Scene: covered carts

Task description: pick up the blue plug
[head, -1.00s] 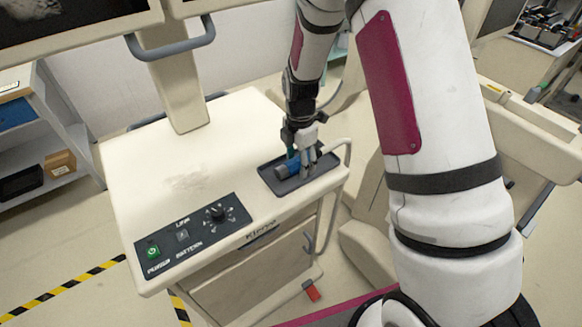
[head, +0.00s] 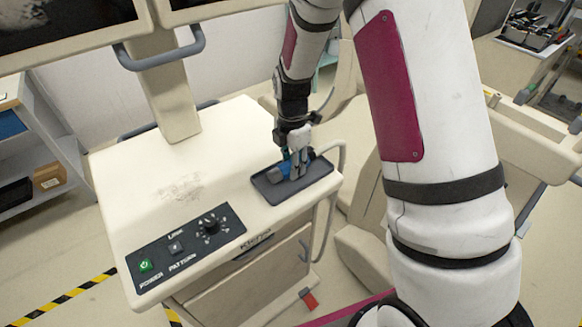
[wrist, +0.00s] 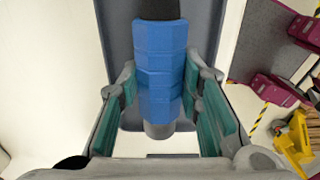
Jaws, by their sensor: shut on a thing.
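The blue plug (head: 284,168) is a ribbed blue cylinder with a grey end. In the head view it is partly hidden by my gripper (head: 298,172), which is shut on it. The plug lies roughly level and appears to be slightly above the dark grey tray (head: 266,195) on the cart top. In the wrist view the plug (wrist: 158,70) lies lengthwise between the teal pads of my gripper (wrist: 162,88), its grey end toward the camera. A dark part continues from its far end. The tray also shows behind it in the wrist view (wrist: 117,45).
The cream cart top (head: 140,190) carries a control panel (head: 190,247) with a green power button and a knob. A monitor post (head: 172,95) rises at the back. A rail (head: 340,155) curves beside the tray. Shelves (head: 35,150) stand at left.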

